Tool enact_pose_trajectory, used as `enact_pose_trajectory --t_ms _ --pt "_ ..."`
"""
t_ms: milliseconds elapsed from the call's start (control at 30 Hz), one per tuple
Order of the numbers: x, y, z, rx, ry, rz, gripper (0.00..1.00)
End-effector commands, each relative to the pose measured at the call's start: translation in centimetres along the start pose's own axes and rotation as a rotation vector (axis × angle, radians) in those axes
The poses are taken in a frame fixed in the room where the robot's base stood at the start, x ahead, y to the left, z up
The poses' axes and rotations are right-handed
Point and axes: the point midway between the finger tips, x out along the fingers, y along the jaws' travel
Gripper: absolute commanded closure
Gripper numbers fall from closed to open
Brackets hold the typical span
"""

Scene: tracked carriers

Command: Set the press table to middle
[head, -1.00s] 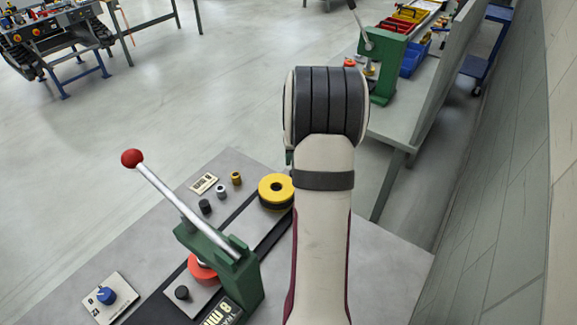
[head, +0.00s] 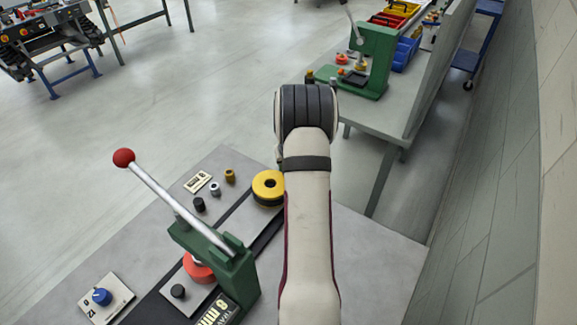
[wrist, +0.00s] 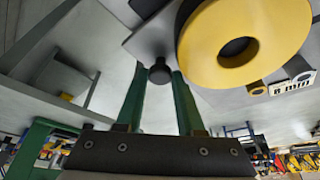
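A green lever press (head: 236,272) with a red-ball lever stands on the near bench. A red disc (head: 198,268) and a grey plate with a black knob (head: 178,291) sit at its foot. A dark rail runs from there to a yellow ring (head: 268,184) on a dark round base. In the wrist view the yellow ring (wrist: 243,35) is close, beside a grey plate with a black knob (wrist: 160,72). My gripper (wrist: 160,74) has its two green fingers apart, one either side of that knob; contact cannot be told. My arm hides the gripper in the head view.
A blue dial plate (head: 102,297), small cylinders (head: 215,189) and a label plate (head: 197,182) lie on the near bench. A second bench with another green press (head: 372,60) and coloured bins stands behind, near the wall. Open floor lies to the left.

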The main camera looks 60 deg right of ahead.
Motion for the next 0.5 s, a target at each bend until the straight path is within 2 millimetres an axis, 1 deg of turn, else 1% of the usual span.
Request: enact_pose_trajectory --t_ms 33,67,500 --pt "-0.02 0.05 0.0 0.0 0.0 0.0 0.97" --pt "-0.02 0.05 0.0 0.0 0.0 0.001 1.0" --pt "-0.05 0.09 0.01 0.0 0.0 0.001 1.0"
